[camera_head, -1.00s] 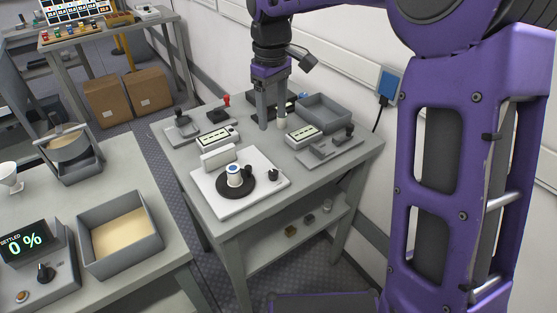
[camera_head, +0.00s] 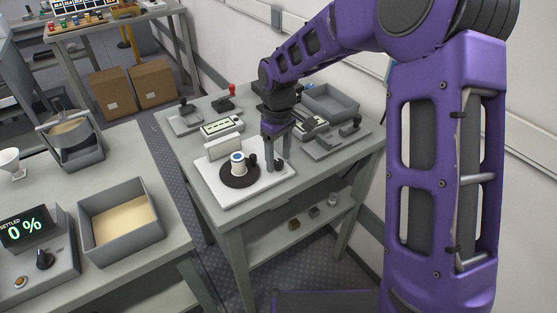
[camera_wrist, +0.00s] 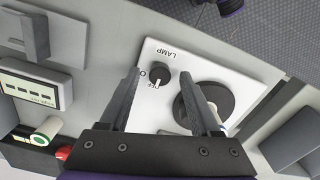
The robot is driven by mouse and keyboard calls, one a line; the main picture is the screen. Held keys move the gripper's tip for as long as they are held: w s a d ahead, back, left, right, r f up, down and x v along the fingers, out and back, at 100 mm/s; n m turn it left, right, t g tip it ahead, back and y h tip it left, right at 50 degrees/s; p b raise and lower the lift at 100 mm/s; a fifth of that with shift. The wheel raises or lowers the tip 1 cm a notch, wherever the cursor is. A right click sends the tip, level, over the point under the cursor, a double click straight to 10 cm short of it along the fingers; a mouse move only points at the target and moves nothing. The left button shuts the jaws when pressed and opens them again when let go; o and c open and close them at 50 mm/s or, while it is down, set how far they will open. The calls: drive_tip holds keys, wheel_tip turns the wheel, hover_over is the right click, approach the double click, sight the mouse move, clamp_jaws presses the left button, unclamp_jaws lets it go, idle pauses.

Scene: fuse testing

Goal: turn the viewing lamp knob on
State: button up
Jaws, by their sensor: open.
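The viewing lamp knob (camera_wrist: 159,73) is a small black knob on a white panel (camera_wrist: 149,101) marked LAMP. Lettering that looks like OFF lies beside it; its exact setting is hard to read. In the head view, the white panel (camera_head: 222,194) carries a black disc (camera_head: 238,181) with a white cup-like piece (camera_head: 237,161) on it. My gripper (camera_head: 277,168) points down over the right part of the panel, fingers apart. In the wrist view, the knob shows between the open fingers (camera_wrist: 160,79). In the head view the fingers partly hide the knob, and contact cannot be told.
A white upright block (camera_head: 223,146) stands at the panel's back. Meters (camera_head: 221,126), a grey tray (camera_head: 330,102) and a lever fixture (camera_head: 335,140) share the bench. A sand-filled bin (camera_head: 120,220) is on the left table. An aisle separates the tables.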

drive_tip(key=shift+f, duration=0.5)
clamp_jaws()
drive_tip(key=m, duration=0.6)
drive_tip(key=shift+r, duration=0.1)
drive_tip(key=m, duration=0.5)
drive_tip(key=shift+m, duration=0.4)
idle(0.4)
